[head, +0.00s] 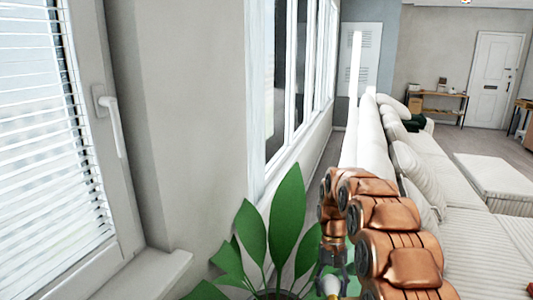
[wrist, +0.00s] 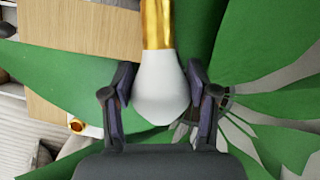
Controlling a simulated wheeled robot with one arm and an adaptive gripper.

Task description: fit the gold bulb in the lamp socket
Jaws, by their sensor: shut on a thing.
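The gold bulb (wrist: 160,85) has a white glass body and a shiny gold base. In the wrist view, its base points toward the top of the picture. My gripper (wrist: 161,100) is shut on the white glass, with one dark finger on each side. In the head view, my gripper (head: 334,278) is low in the picture, beside the plant, and only a small part of the bulb (head: 331,287) shows.
A plant with broad green leaves (head: 287,215) stands close to my gripper; its leaves (wrist: 75,105) surround the bulb in the wrist view. A wooden surface (wrist: 80,22) is at upper left. A windowed wall (head: 205,120) is on the left, a white sofa (head: 430,170) on the right.

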